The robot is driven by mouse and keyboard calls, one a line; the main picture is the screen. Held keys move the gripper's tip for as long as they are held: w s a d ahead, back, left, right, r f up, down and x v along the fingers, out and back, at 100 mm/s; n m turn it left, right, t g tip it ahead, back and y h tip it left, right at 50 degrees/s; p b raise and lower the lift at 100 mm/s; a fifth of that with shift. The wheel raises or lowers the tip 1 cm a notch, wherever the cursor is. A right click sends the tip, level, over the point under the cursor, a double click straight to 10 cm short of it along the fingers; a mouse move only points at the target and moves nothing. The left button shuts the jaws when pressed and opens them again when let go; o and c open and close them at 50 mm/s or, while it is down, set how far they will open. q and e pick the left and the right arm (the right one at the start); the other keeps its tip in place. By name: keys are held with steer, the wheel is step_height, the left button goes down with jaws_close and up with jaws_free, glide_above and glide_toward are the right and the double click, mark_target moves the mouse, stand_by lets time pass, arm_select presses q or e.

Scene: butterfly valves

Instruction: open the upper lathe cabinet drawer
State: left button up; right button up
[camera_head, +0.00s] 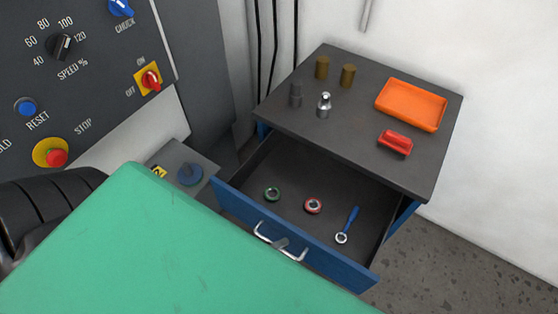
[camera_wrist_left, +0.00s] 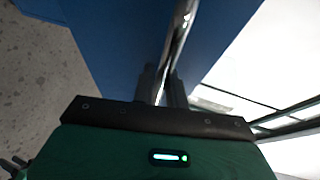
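The blue upper drawer (camera_head: 300,240) of the lathe cabinet is pulled well out, and its dark inside shows. Its silver handle (camera_head: 262,233) is on the front panel; it also shows as a bar in the left wrist view (camera_wrist_left: 181,30). My left gripper (camera_head: 281,243) is at the middle of the handle, mostly hidden behind my green arm. In the left wrist view its dark fingers (camera_wrist_left: 164,88) are closed around the bar. My right gripper is in neither view.
A green ring (camera_head: 272,194), a red ring (camera_head: 313,206) and a blue wrench (camera_head: 348,225) lie in the drawer. The cabinet top (camera_head: 350,120) bears an orange tray (camera_head: 411,104), a red part (camera_head: 396,142) and several small cylinders. The lathe panel (camera_head: 100,60) stands at left.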

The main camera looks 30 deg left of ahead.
arm_select(q)
steer(key=o, duration=0.3)
steer(key=shift+o, duration=0.2)
steer(key=b+v, duration=0.3)
steer(key=v, duration=1)
steer(key=shift+s+r, duration=0.2)
steer(key=shift+s, duration=0.15)
steer(key=shift+a, duration=0.15)
